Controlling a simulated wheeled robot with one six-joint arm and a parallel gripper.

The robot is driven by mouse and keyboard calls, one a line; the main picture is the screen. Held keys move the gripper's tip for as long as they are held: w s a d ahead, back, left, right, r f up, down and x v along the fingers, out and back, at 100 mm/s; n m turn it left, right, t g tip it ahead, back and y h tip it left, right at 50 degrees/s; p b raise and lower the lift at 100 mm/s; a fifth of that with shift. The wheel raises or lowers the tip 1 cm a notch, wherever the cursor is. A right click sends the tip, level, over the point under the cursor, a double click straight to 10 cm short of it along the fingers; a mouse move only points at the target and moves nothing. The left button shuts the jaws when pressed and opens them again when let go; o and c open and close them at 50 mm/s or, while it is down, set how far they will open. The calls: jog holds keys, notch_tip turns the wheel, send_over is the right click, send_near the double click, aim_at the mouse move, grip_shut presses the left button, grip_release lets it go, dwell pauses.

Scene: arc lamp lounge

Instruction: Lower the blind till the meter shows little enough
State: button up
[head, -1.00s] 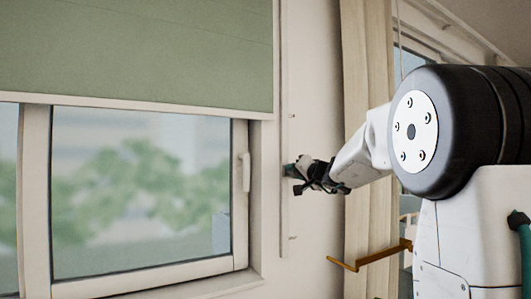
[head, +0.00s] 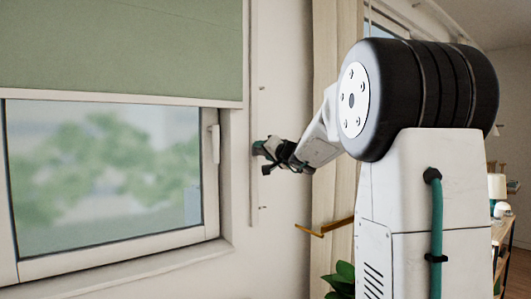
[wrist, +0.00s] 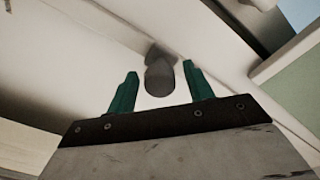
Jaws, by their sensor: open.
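The green blind (head: 120,45) hangs over the upper part of the window (head: 105,165), with its pale bottom bar (head: 120,98) above the window handle (head: 213,143). A narrow pale vertical rail (head: 254,195) is fixed to the wall right of the window. My gripper (head: 260,152) is at the rail, about mid-height. In the wrist view its green fingers (wrist: 159,78) are open, one on each side of a dark grey knob (wrist: 160,76). I cannot tell whether either finger touches the knob. I see no meter in these views.
A beige curtain (head: 322,110) hangs right of the rail, behind my arm. A brass-coloured bar (head: 325,228) juts out below the arm. A plant (head: 340,280) stands low, and a shelf (head: 502,230) with a lamp (head: 497,187) is at the far right.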

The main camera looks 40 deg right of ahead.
jog(key=s+a, duration=0.1)
jog(key=s, duration=0.6)
jog(key=shift+s, duration=0.4)
jog(key=s+a+f+n+g+y, duration=0.2)
jog(key=s+a+f+g+y, duration=0.25)
jog(key=a+f, duration=0.5)
jog(key=s+a+f+n+g+y, duration=0.2)
jog(key=s+a+f+g+y, duration=0.35)
jog(key=a, duration=0.75)
jog(key=s+a+f+n+g+h, duration=0.2)
jog(key=s+a+f, duration=0.1)
jog(key=s, duration=0.4)
jog(key=s+a+f+n+g+h, duration=0.2)
jog(key=s+f+h, duration=0.1)
jog(key=s, duration=0.5)
jog(key=s+a+f+n+g+h, duration=0.2)
jog(key=s+a+f, duration=0.1)
jog(key=s, duration=0.4)
jog(key=shift+s+a+f+n+g, duration=0.3)
jog(key=shift+f, duration=0.5)
